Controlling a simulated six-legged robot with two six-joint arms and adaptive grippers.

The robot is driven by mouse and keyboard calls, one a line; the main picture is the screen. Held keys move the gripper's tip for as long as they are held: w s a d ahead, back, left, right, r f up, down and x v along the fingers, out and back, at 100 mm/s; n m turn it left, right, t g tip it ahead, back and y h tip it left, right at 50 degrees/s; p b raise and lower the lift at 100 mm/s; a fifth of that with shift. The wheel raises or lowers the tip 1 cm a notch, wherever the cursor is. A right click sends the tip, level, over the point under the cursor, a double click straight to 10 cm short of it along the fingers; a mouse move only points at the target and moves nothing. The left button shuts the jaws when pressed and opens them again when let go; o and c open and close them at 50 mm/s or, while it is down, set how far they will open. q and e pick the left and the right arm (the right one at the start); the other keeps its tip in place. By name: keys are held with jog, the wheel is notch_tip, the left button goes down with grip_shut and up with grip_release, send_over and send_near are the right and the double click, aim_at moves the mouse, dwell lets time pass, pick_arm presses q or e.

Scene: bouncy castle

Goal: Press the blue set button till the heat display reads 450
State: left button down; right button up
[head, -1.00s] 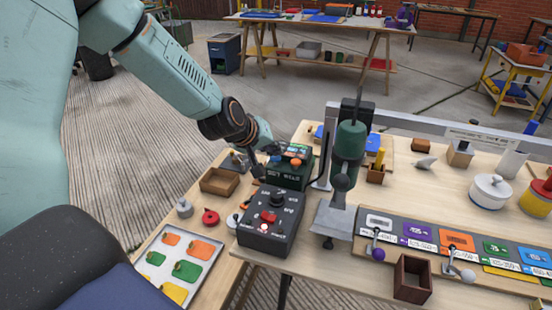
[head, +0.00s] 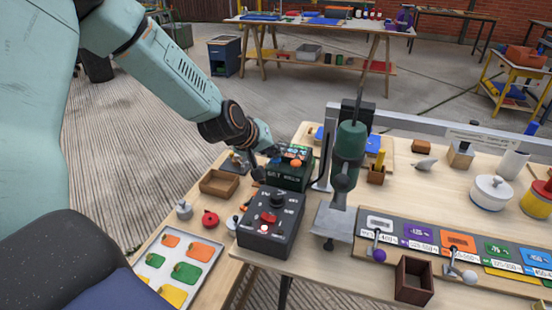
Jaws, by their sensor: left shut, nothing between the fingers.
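A small dark green box (head: 293,178) stands on the bench behind a black control box. It has a coloured top panel, an orange knob (head: 296,162) and pale lettering on its front, too small to read surely. My left gripper (head: 270,153) is shut and empty, right at the back left of the green box's top. Whether it touches the box I cannot tell. I cannot make out the blue set button or a reading of 450; the gripper partly covers that area. My right gripper is not in view.
The black control box (head: 268,238) with a red button and dial stands in front. A green press (head: 347,150) rises close on the right. A wooden tray (head: 219,183), red round piece (head: 210,218) and sample tray (head: 205,235) lie left.

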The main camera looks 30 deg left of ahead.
aim_at(274, 160)
pick_arm(q)
jog(key=shift+f+b, duration=0.45)
jog(key=shift+f, duration=0.1)
dwell(0.4)
jog(key=shift+r+p, duration=1.2)
jog(key=shift+r, duration=0.05)
notch_tip(274, 160, up, 5)
jog(key=p, duration=0.5)
jog(key=shift+r, duration=0.1)
dwell(0.9)
